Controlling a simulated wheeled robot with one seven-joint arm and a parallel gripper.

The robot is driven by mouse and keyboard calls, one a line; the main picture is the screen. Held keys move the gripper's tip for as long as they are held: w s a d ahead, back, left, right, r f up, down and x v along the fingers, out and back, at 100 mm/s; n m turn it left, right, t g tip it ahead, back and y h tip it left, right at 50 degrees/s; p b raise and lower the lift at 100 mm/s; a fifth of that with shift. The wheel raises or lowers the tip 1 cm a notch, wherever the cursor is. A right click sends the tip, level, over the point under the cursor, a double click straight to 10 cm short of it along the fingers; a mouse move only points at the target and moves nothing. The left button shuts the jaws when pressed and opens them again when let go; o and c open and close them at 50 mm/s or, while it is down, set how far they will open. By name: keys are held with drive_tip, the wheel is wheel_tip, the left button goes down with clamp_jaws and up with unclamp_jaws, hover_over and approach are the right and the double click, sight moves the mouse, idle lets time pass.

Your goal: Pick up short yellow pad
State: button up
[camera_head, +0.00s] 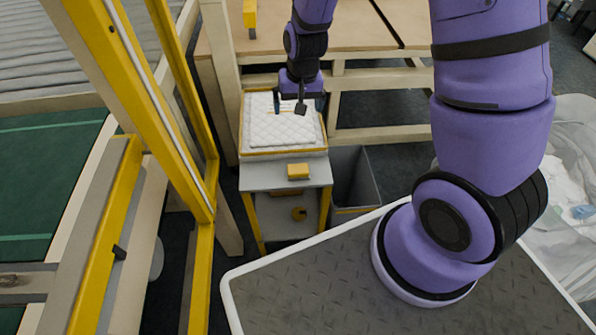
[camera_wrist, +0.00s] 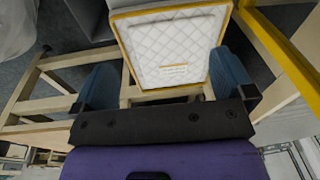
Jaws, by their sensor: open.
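A stack of white quilted pads (camera_head: 280,134) lies in a yellow-edged tray (camera_head: 244,140) on a small stand. In the wrist view the top pad (camera_wrist: 172,40) looks cream-white, with a small pale label on it. No pad with a clearly yellow face shows; the yellow I see there is the tray's edge (camera_wrist: 230,20). My gripper (camera_head: 298,106) is over the stack, open and empty. In the wrist view its two blue fingers (camera_wrist: 164,64) are spread wide on either side of the pad. I cannot tell the height gap.
A small yellow block (camera_head: 299,171) lies on the stand's front ledge (camera_head: 256,178). A grey bin (camera_head: 353,178) stands right of the stand. A yellow-framed machine (camera_head: 185,110) rises close on the left. A wooden table (camera_head: 350,32) is behind.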

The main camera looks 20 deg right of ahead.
drive_tip(key=g, duration=0.1)
approach(298, 168)
drive_tip(key=shift+s+a+m+h, duration=0.15)
drive_tip(key=shift+a+m+h, duration=0.15)
drive_tip(key=shift+m, duration=0.1)
drive_tip(key=shift+f, duration=5.25)
drive_tip(key=c, duration=0.9)
